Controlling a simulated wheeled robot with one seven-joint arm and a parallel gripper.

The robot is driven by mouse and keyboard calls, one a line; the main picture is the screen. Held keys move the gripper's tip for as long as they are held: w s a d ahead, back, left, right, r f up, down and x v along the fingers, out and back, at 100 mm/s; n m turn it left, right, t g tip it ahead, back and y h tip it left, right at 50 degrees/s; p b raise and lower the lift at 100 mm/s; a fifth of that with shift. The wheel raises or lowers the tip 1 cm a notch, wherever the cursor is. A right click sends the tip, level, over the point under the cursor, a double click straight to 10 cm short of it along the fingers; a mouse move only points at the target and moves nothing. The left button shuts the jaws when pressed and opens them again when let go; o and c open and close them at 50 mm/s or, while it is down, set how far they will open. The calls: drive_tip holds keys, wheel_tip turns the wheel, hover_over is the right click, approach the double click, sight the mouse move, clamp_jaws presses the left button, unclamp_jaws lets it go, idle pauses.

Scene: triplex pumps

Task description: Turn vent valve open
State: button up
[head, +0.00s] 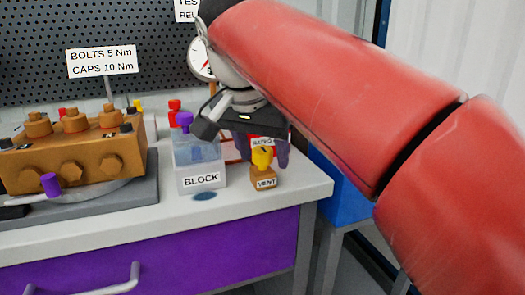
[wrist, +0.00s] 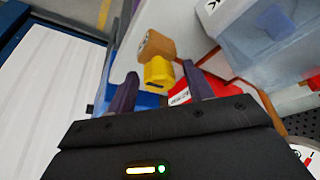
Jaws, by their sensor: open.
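The vent valve has a yellow handle (head: 262,157) on a small brown body (head: 264,182) labelled VENT, near the right front corner of the bench. In the wrist view the yellow handle (wrist: 158,72) and brown body (wrist: 155,45) show just ahead of my gripper (wrist: 160,70). The gripper is open, with one purple finger on each side of the handle and gaps visible. I cannot tell how deep the handle sits between the fingers. In the head view my arm and gripper body stand behind and above the valve, hiding part of the fingers.
A brown pump (head: 75,155) is farther left. A red labelled item shows close to the right finger (wrist: 180,97). A round gauge (head: 200,60) stands behind. The bench edge (head: 318,190) is close on the right.

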drive_tip(key=c, duration=1)
drive_tip(key=shift+n, duration=0.4)
drive_tip(key=n+y+p, duration=0.1)
drive_tip(key=n, duration=0.2)
drive_tip(key=shift+r+t, duration=0.1)
drive_tip(key=shift+t, duration=0.3)
drive_tip(key=n+y, duration=0.1)
drive_tip(key=n, duration=0.1)
drive_tip(key=n+y+p, duration=0.1)
drive_tip(key=n, duration=0.2)
drive_tip(key=shift+y, duration=0.3)
drive_tip(key=n+p, duration=0.1)
drive_tip(key=n, duration=0.1)
drive_tip(key=n+g+y+p, duration=0.1)
drive_tip(key=n, duration=0.2)
drive_tip(key=shift+y, duration=0.3)
drive_tip(key=shift+n+g+y+p, duration=0.5)
drive_tip(key=shift+n+g, duration=0.1)
drive_tip(key=shift+n, duration=1.4)
